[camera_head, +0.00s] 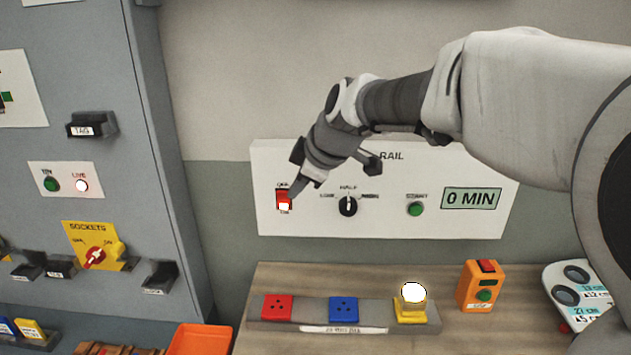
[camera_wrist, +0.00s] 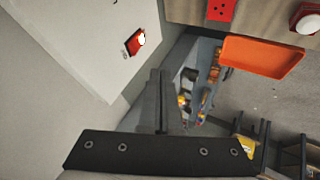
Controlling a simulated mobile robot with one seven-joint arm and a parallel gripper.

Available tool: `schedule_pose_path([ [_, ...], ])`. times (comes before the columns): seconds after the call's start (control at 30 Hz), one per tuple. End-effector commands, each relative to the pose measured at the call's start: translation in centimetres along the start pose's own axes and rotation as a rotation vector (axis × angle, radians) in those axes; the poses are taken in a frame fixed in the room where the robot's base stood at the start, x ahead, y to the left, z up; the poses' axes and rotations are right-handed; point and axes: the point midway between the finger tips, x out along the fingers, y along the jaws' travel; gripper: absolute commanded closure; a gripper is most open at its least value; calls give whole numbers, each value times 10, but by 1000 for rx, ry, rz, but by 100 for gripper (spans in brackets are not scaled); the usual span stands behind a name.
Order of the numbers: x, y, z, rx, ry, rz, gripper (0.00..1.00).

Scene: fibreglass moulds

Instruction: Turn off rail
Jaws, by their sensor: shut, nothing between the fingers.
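The white rail panel (camera_head: 451,224) is on the wall, marked RAIL. The panel also has a black knob (camera_head: 348,206) under HALF, a green button (camera_head: 415,209) and a display (camera_head: 471,198) reading 0 MIN. My gripper (camera_head: 296,192) is shut and empty, its tip at the right edge of the switch. I cannot tell whether it touches.
A wooden bench (camera_head: 300,277) below the panel holds a strip with a red socket (camera_head: 278,308), a blue socket (camera_head: 343,309) and a lit lamp (camera_head: 412,294). An orange box (camera_head: 480,286) stands to the right. A grey cabinet (camera_head: 120,200) stands left; an orange tray (camera_head: 200,340) is below.

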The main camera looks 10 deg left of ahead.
Motion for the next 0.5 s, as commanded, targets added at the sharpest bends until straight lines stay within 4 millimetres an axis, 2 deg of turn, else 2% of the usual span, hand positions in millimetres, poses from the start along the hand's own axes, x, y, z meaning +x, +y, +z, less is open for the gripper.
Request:
schedule_pose_path([
  [0.27,5,0,0,2,-1,-2,100],
  [0.37,16,-1,0,2,-1,-3,100],
  [0.5,42,-1,0,2,-2,-5,100],
])
